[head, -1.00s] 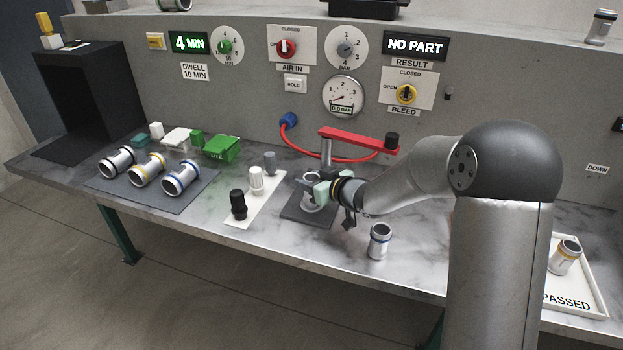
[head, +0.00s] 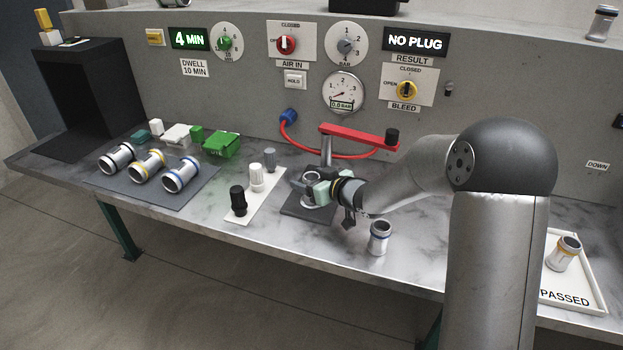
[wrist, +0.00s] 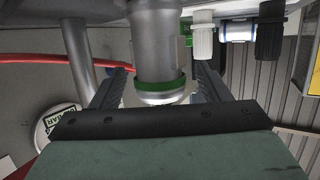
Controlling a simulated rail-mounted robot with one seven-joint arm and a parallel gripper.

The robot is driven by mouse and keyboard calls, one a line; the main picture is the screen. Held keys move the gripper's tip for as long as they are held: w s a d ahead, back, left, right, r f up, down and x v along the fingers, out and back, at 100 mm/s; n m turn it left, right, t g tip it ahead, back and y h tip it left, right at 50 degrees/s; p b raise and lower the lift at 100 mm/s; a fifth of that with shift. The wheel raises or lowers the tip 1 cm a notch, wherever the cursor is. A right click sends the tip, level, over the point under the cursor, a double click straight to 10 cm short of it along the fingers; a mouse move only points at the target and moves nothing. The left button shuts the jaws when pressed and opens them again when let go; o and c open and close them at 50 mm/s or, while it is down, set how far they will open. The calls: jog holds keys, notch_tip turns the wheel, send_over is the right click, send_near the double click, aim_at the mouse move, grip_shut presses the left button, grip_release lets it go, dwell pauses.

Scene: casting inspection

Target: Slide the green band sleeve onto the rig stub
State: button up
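The green band sleeve (wrist: 157,48) is a silver tube with a green ring near one end. In the wrist view it lies between my gripper's two fingers (wrist: 160,85), with a narrow gap showing on each side. In the head view the sleeve (head: 311,203) stands upright at the rig, on the dark base plate (head: 292,210), partly hidden by my gripper (head: 312,188). The rig stub itself is hidden, apparently inside the sleeve. My gripper reaches in from the right, around the sleeve, and looks open.
A red clamp arm (head: 355,138) with a black knob is above and behind the sleeve. Plugs stand on a white strip (head: 262,200) to the left. Another sleeve (head: 379,238) stands at the front right. Several sleeves lie on a grey mat (head: 190,195). A PASSED tray (head: 590,297) is far right.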

notch_tip(320, 180, up, 3)
jog(key=shift+r, duration=0.1)
jog(key=s+d+r+p, duration=0.2)
jog(key=s+d+r, duration=0.2)
jog(key=s+r, duration=0.5)
jog(key=s, duration=0.4)
jog(key=shift+s+r, duration=0.25)
jog(key=shift+r, duration=0.15)
